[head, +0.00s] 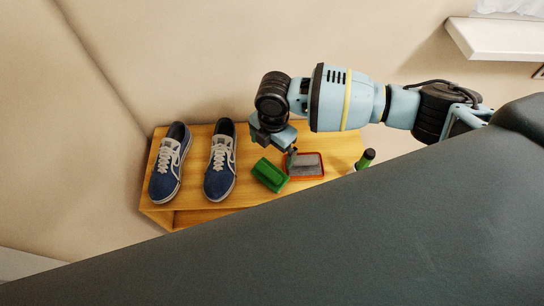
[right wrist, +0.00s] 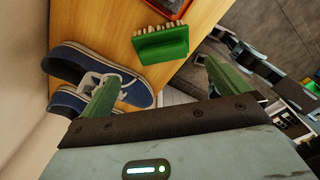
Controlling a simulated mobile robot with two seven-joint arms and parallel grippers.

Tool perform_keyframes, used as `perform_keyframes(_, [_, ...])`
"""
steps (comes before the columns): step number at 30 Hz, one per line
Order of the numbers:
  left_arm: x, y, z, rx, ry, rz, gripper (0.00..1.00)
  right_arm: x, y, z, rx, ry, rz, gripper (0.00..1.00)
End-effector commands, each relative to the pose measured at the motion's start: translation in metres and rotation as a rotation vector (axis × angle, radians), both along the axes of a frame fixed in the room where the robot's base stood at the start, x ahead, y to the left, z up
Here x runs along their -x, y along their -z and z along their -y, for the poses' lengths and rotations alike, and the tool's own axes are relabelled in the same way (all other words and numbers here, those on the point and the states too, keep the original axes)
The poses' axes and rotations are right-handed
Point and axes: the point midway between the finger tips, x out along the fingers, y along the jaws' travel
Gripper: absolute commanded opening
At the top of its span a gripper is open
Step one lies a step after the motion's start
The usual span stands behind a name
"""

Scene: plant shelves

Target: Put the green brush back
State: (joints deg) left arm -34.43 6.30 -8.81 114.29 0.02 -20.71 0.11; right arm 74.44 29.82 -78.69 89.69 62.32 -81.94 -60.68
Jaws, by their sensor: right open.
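The green brush (head: 270,175) lies on the wooden shelf top, between the shoes and an orange-rimmed tray (head: 306,174). In the right wrist view the brush (right wrist: 162,46) shows its green body and a row of pale bristles. The tray has a grey inside; only a corner of it (right wrist: 168,8) shows in the right wrist view. My right gripper (head: 278,147) is above the shelf, just behind the brush in the head view. Its fingers (right wrist: 158,72) are spread and empty, with the brush ahead of them and apart. My left gripper is not in view.
Two blue shoes with white laces (head: 168,164) (head: 220,162) stand on the left of the wooden shelf (head: 194,193). A green bottle with a dark cap (head: 367,157) stands at the right. The wall is close behind the shelf. A white wall shelf (head: 500,40) is at upper right.

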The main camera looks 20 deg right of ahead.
Motion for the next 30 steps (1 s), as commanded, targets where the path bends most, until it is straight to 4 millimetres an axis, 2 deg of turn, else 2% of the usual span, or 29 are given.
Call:
perform_keyframes(1, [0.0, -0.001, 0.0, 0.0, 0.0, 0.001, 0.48, -0.001, -0.011, 0.001, -0.001, 0.0, 0.003, 1.0])
perform_keyframes(6, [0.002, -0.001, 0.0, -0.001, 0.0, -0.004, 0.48, -0.001, -0.032, 0.001, 0.0, 0.0, 0.001, 1.0])
perform_keyframes(12, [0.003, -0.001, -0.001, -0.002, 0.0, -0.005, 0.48, -0.001, -0.042, 0.002, 0.0, 0.0, 0.0, 1.0])
perform_keyframes(25, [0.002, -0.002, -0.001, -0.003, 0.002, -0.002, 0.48, 0.0, -0.04, 0.0, -0.003, 0.002, -0.001, 1.0])
perform_keyframes(28, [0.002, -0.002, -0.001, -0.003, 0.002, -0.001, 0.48, 0.007, -0.031, -0.009, -0.036, 0.019, 0.0, 1.0])
perform_keyframes(30, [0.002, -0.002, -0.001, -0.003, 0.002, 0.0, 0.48, 0.016, -0.019, -0.024, -0.085, 0.047, 0.001, 1.0])
